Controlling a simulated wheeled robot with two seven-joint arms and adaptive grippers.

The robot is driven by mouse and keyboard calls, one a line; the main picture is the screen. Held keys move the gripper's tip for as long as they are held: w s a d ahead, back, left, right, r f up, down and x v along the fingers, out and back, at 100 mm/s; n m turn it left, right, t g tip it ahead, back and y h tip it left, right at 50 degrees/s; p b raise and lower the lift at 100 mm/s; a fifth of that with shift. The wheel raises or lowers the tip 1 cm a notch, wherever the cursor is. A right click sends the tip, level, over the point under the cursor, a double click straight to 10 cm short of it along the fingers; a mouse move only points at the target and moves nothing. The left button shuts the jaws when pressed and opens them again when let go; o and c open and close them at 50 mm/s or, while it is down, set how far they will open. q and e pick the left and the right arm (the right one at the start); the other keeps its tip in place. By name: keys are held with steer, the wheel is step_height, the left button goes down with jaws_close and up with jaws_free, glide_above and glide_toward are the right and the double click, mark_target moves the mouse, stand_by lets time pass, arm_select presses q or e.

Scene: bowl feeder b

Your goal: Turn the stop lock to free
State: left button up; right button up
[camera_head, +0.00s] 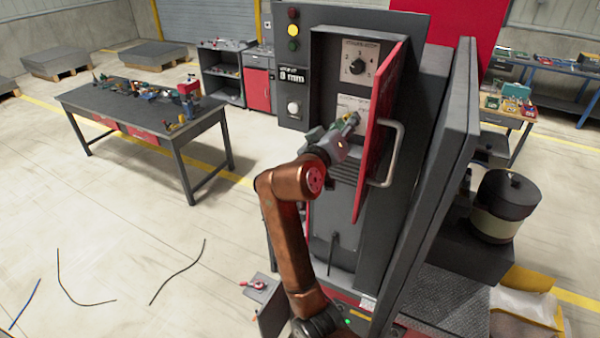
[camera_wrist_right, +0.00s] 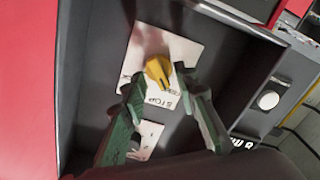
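The stop lock is a yellow knob (camera_wrist_right: 158,72) on a white plate (camera_wrist_right: 143,50) lettered "STOP", inside the machine's recess. In the head view the plate (camera_head: 352,104) shows, with the gripper in front of its lower part. My right gripper (camera_head: 347,126) reaches into the recess beside the open red door. In the right wrist view its green fingers (camera_wrist_right: 160,84) stand apart, one on each side of the knob's near end. I see a gap between the fingers and cannot tell whether either touches the knob. My left gripper is not in view.
The open red door (camera_head: 377,140) with its grey handle (camera_head: 392,155) stands close to the right of my arm. A numbered dial (camera_head: 357,66) sits above the plate. A white button (camera_head: 293,109) is on the left panel. A workbench (camera_head: 140,108) stands to the left, with open floor between.

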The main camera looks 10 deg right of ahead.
steer(key=m+b, duration=0.2)
steer(key=m, duration=0.2)
steer(key=shift+f, duration=0.2)
steer(key=m+b, duration=0.2)
steer(key=m, duration=0.2)
steer(key=shift+s+d, duration=0.1)
steer(key=shift+d, duration=0.05)
steer(key=m+b, duration=0.1)
steer(key=m, duration=0.3)
steer(key=shift+b, duration=0.35)
steer(key=m+b, duration=0.1)
steer(key=m, duration=0.3)
steer(key=shift+d+b, duration=0.1)
steer(key=shift+b, duration=0.2)
steer(key=b+v, duration=0.3)
steer(key=v, duration=0.5)
steer(key=w+a+f+n+t+y+b, duration=0.2)
steer(key=w+a+f+n+t+y, duration=0.25)
steer(key=w+a+f+n, duration=0.5)
steer(key=w+f+n+g+y, duration=0.1)
steer(key=w+f, duration=0.3)
steer(key=f, duration=0.5)
steer(key=w+a+f+n+g+y, duration=0.1)
steer(key=w+f+n, duration=0.3)
steer(key=f, duration=0.6)
steer(key=shift+a+g+y, duration=0.2)
steer(key=shift+g+y, duration=0.25)
steer(key=shift+y, duration=0.1)
steer(key=shift+w+f, duration=0.1)
steer(key=shift+w, duration=0.05)
